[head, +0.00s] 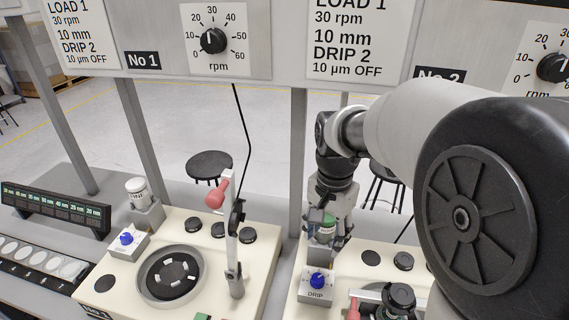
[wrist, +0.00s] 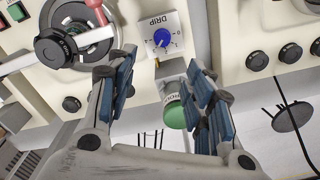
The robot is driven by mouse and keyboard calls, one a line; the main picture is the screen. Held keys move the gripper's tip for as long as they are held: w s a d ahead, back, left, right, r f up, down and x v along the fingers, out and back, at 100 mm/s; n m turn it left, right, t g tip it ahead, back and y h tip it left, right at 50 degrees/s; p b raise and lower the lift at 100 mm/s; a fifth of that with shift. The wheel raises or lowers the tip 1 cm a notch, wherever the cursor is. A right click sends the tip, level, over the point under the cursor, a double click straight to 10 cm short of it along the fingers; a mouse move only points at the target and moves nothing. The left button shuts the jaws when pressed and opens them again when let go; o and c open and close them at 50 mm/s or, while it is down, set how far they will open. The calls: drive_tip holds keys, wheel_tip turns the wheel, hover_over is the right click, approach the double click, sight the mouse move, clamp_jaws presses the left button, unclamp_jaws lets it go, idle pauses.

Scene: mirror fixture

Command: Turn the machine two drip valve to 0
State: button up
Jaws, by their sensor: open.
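The machine two drip valve is a blue knob (head: 318,282) on a small white box marked DRIP, at the near left of the right-hand cream machine. In the wrist view the blue knob (wrist: 162,38) is beyond the fingertips, with dial numbers around it; its exact setting is too small to read surely. My gripper (head: 326,240) is above and behind the box, pointing down. In the wrist view my gripper (wrist: 160,70) is open, with nothing gripped. A green-capped bottle (wrist: 175,113) shows between the fingers, nearer the right one; I cannot tell whether they touch.
The left machine has its own blue drip knob (head: 126,239), a white bottle (head: 136,188) and a black turntable (head: 170,278). A red-handled lever arm (head: 219,190) stands upright there. On machine two, a black round knob (wrist: 57,48) and metal arm lie left of the valve.

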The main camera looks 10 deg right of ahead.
sight(318, 277)
drive_tip(key=shift+m, duration=0.4)
drive_tip(key=f+b, duration=0.1)
drive_tip(key=f, duration=0.5)
drive_tip(key=w+f+b, duration=0.1)
drive_tip(key=f+b, duration=0.1)
drive_tip(key=f, duration=0.4)
drive_tip(key=f+b, duration=0.2)
drive_tip(key=f, duration=0.4)
drive_tip(key=shift+w+f, duration=0.2)
drive_tip(key=shift+f, duration=0.1)
drive_tip(key=shift+c, duration=0.5)
drive_tip(key=c, duration=1)
